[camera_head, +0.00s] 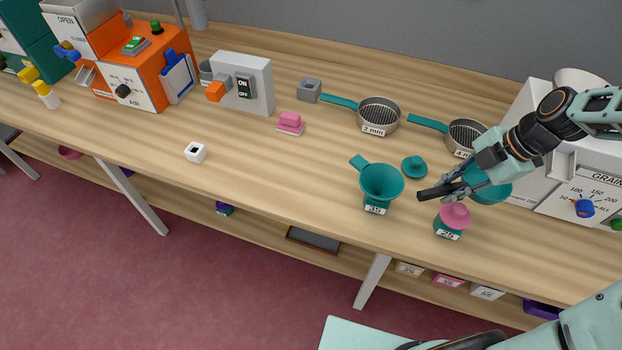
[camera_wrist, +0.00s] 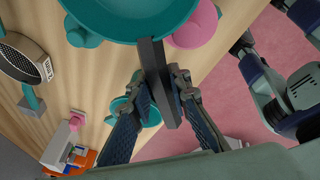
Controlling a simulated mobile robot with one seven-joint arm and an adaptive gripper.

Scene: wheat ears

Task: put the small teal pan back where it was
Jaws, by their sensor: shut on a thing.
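The small teal pan (camera_head: 493,193) is below my gripper (camera_head: 456,190) in the head view, partly hidden by it. Its dark handle (camera_head: 432,194) sticks out to the left. In the wrist view the pan (camera_wrist: 130,12) fills the top edge, and my gripper (camera_wrist: 163,90) is shut on the dark handle (camera_wrist: 151,60). The pan overlaps the pink-topped cup in the wrist view. I cannot tell whether its base touches the bench.
A teal cup marked 25 with a pink top (camera_head: 455,216), a teal funnel marked 35 (camera_head: 382,183) and a teal knobbed lid (camera_head: 414,166) stand close by. Sieves (camera_head: 379,116) lie behind. A white grain machine (camera_head: 575,190) stands at right. The bench's left-middle is mostly clear.

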